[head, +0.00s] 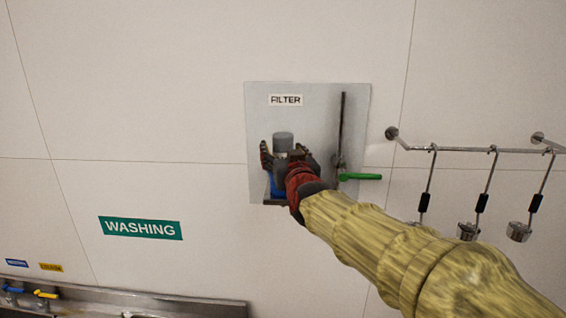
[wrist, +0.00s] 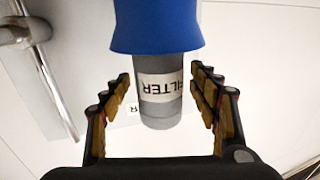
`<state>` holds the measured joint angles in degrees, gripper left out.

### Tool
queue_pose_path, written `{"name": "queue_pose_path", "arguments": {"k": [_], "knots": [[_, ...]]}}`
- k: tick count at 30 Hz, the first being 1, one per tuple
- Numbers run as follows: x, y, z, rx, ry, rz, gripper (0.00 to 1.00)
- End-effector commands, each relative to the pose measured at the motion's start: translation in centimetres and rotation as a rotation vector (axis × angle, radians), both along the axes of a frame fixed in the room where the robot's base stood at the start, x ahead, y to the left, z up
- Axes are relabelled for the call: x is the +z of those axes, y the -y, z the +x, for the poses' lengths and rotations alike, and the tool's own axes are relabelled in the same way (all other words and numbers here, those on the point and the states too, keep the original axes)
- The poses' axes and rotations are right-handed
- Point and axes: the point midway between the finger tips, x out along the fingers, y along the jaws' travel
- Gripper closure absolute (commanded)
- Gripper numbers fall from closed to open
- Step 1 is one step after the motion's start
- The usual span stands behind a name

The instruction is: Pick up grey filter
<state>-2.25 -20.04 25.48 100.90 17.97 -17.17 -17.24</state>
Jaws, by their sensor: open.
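The grey filter (head: 283,141) stands upright at the wall panel marked FILTER, with its top showing above my gripper in the head view. In the wrist view the grey filter (wrist: 160,105) has a white FILTER label and joins a blue part (wrist: 155,28). The blue part (head: 277,188) shows partly behind my gripper in the head view. My gripper (head: 287,152) is open at the filter. In the wrist view my gripper (wrist: 162,95) has one finger on each side of the grey body, with a visible gap on both sides.
The grey wall panel (head: 310,108) carries a vertical metal pipe (head: 341,125) and a green-handled valve (head: 360,177) close to the right of my gripper. A wall rail (head: 480,150) with several hanging tools is further right. A sink edge (head: 190,304) lies at lower left.

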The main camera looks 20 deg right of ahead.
Motion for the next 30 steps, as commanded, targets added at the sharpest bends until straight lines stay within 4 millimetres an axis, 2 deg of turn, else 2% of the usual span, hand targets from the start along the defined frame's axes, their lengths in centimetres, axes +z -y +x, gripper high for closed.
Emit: {"name": "queue_pose_path", "arguments": {"k": [2, 30], "knots": [[-0.05, 0.01, -0.01, 0.0, -0.001, 0.0, 0.39], [-0.09, 0.0, -0.03, 0.0, -0.001, 0.0, 0.93]]}}
